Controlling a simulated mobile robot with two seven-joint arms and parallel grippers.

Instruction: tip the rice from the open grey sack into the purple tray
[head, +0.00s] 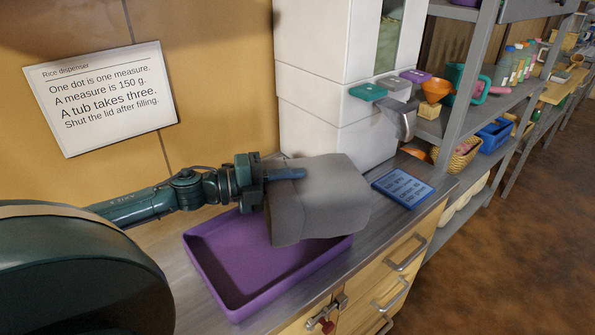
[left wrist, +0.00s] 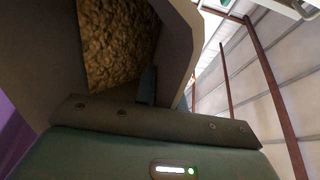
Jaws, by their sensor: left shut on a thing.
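The grey sack (head: 325,200) hangs tilted over the back right part of the purple tray (head: 212,272). My left gripper (head: 282,175) is shut on the sack at its upper left edge. The left wrist view shows the sack's grey wall (left wrist: 185,25) close up and brown, grainy rice (left wrist: 118,45) inside it. The sack's mouth does not show in the head view. The visible part of the tray floor is bare purple; the sack hides the rest. My right gripper is not in view.
A tall white dispenser (head: 320,110) with coloured tabs stands behind the sack. A blue card (head: 402,187) lies on the counter to the right. A sign (head: 100,98) hangs on the wall. Drawers (head: 385,275) are below, and shelves with bottles and baskets stand at right.

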